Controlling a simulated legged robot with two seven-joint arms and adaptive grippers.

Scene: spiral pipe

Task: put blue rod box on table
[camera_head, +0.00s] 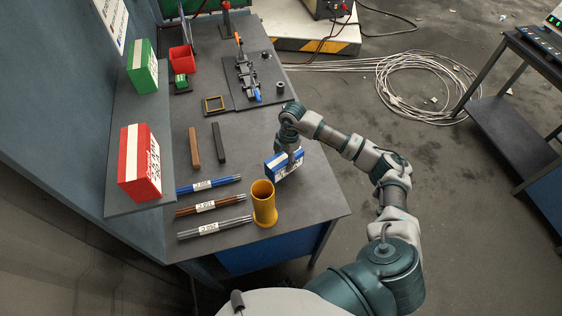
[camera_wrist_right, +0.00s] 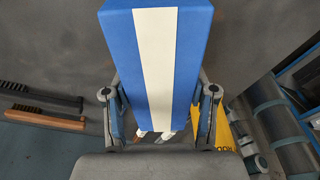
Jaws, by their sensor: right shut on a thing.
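The blue rod box (camera_head: 272,166), with a white band, is at the right part of the grey table (camera_head: 240,150), next to the yellow cup. My right gripper (camera_head: 291,158) is shut on it from above. In the right wrist view the box (camera_wrist_right: 190,50) stands between the two fingers of the gripper (camera_wrist_right: 160,108) and fills the middle of the picture. I cannot tell whether its underside touches the table. My left gripper is not in view.
A yellow cup (camera_head: 264,205) stands close in front of the box. Bundles of rods (camera_head: 210,184) lie to the left, with a brown brush (camera_head: 194,145) and a dark brush (camera_head: 219,142) behind. A red box (camera_head: 138,165) and a green box (camera_head: 142,68) stand on the shelf.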

